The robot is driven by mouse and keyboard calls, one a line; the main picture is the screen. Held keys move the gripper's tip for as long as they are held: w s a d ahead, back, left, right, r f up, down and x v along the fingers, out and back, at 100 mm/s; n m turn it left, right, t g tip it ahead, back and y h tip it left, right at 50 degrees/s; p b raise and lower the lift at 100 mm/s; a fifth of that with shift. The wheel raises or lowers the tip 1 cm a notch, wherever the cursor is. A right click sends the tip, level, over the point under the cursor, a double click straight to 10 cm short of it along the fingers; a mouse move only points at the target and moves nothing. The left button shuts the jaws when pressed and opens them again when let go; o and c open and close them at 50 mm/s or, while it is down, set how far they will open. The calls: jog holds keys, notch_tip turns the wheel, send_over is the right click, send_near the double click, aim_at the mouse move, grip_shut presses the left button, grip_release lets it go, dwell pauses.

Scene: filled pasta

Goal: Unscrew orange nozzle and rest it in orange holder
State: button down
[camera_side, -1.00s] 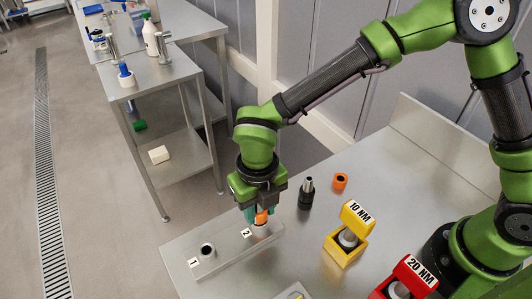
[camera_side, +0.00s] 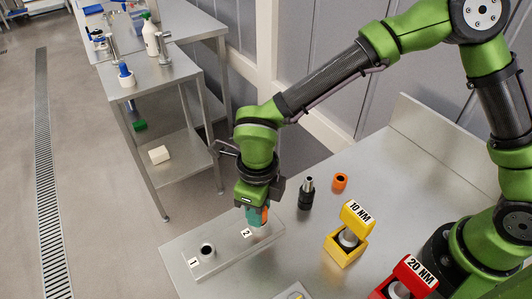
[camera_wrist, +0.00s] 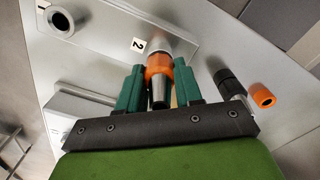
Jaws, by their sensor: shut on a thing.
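The orange nozzle (camera_wrist: 158,72) stands between the green fingers of my gripper (camera_wrist: 159,88) in the wrist view, its grey metal tip pointing toward the palm. My gripper (camera_side: 258,215) is shut on it, over position 2 of the metal block (camera_side: 225,258). A grey round part shows just beyond the orange body, in line with it; I cannot tell whether the nozzle is still joined to it. In the side view the fingers hide most of the nozzle. The orange holder (camera_side: 340,181) is a small ring on the table, right of my gripper; it also shows in the wrist view (camera_wrist: 262,95).
A black nozzle with a metal tip (camera_side: 306,194) stands between my gripper and the orange holder. Position 1 (camera_side: 207,250) has a dark round opening. A yellow 10 NM stand (camera_side: 346,247) and a red 20 NM stand (camera_side: 407,279) are at the front right.

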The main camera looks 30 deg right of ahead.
jog(key=c, duration=0.7)
grip_release()
jog(key=shift+o, duration=0.2)
